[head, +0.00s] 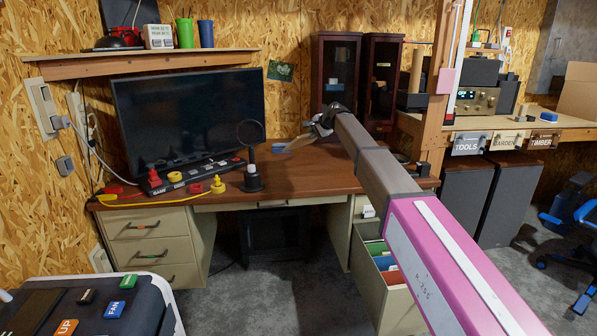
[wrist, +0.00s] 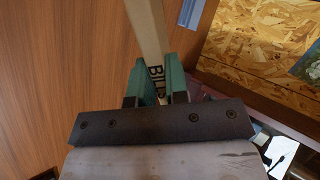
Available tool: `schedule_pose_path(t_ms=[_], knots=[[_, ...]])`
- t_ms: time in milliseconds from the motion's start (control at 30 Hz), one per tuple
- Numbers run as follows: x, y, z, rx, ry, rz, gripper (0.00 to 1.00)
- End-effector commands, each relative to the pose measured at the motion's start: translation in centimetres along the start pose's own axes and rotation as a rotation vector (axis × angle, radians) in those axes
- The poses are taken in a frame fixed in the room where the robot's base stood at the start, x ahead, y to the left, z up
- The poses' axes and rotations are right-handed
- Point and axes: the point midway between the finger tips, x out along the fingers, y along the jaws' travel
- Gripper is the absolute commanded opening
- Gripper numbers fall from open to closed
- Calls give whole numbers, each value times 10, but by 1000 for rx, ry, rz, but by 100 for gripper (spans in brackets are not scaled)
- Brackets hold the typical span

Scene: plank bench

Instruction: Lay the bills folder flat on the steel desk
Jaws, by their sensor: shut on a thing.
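The bills folder (wrist: 147,25) is a tan strip, seen edge-on, with dark letters starting "BIL" in the wrist view. My gripper (wrist: 153,82) is shut on it, with a green finger on each side. In the head view my gripper (head: 313,132) is over the right part of the steel desk (head: 310,180), and a small tan part of the folder (head: 300,143) shows beside it. The desk has a brown top and beige drawers. I cannot tell how high the folder is above the top.
A monitor (head: 190,113) stands at the desk's back left. Two dark glass cabinets (head: 335,75) stand behind my gripper. An open drawer (head: 373,252) holds coloured folders. The desk's front middle is clear.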

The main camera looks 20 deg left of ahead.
Motion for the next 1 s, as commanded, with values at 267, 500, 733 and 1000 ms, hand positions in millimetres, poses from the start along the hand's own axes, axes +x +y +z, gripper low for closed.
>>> schedule_pose_path(t_ms=[267,500,733,1000], knots=[[34,-24,16,12,12,-25,0],[41,-17,16,12,12,-24,0],[56,0,16,11,13,-24,0],[79,26,16,12,12,-24,0]])
